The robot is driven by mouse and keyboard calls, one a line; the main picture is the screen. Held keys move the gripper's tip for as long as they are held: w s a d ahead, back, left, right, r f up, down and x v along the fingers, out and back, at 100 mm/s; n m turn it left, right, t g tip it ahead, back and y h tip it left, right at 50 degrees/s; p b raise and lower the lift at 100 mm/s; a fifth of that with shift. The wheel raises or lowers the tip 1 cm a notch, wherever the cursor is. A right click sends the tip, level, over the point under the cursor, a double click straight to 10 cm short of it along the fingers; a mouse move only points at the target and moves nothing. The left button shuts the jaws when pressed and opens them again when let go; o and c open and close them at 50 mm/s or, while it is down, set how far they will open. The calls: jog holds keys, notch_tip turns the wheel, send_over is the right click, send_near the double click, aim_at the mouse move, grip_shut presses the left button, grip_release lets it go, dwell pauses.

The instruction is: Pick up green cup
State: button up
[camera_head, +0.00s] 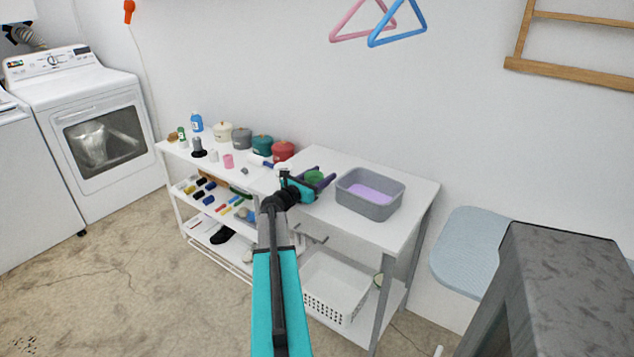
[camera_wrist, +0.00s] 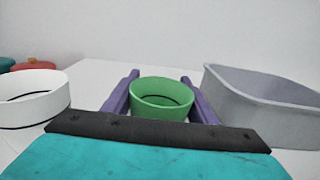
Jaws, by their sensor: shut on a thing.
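The green cup (camera_wrist: 162,99) stands upright between the two purple fingers of my gripper (camera_wrist: 161,98) in the wrist view, with its open rim facing up. The fingers press on it from left and right. In the head view the green cup (camera_head: 314,177) shows at the end of my arm, over the white table (camera_head: 406,230), with my gripper (camera_head: 316,180) around it. I cannot tell if its base touches the table top.
A grey bin (camera_head: 370,194) with purple contents stands just right of the cup. A white round container (camera_wrist: 34,98) is close on the left in the wrist view. Several lidded pots, including a red one (camera_head: 283,151), line the back left. The front right table top is clear.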

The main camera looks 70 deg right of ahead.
jog(key=shift+r, duration=0.1)
jog(key=shift+r, duration=0.85)
jog(key=shift+a+r, duration=0.25)
jog(key=shift+r, duration=0.65)
jog(key=s+a+r+b, duration=0.1)
jog(key=a, duration=1.4)
jog(key=shift+s+a+r+b, duration=0.2)
jog(key=shift+s+b, duration=0.1)
jog(key=shift+b, duration=0.1)
